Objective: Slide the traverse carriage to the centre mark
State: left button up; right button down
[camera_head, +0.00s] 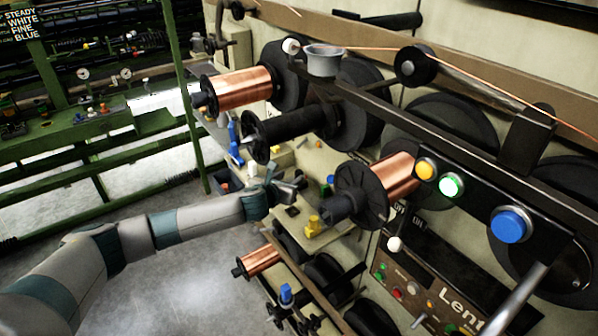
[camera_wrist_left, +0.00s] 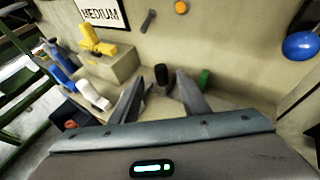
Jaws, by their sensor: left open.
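My left gripper (camera_head: 292,188) reaches in from the left, near the small shelf below the middle spools. Its fingers also show in the left wrist view (camera_wrist_left: 160,98), spread apart. A short black cylinder (camera_wrist_left: 162,75) appears between and beyond the fingertips; nothing is gripped. I cannot tell for sure which part is the traverse carriage. A grey cup-shaped piece (camera_head: 324,61) sits at the left end of the dark slanted rail (camera_head: 400,108), and a dark block (camera_head: 528,140) stands farther right along it. I cannot make out a centre mark. My right gripper is not in view.
Copper spools (camera_head: 240,88) and an empty black spool (camera_head: 295,130) stick out from the machine. A panel with a blue button (camera_head: 510,225) is at right. Yellow, blue and white tools (camera_wrist_left: 95,45) lie by the shelf. Open floor (camera_head: 190,270) is below my arm.

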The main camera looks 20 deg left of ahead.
aim_at(300, 172)
pick_arm(q)
jog(key=shift+p+x, duration=0.3)
jog(key=shift+x, duration=4.3)
grip_shut()
jog(key=shift+d, duration=0.2)
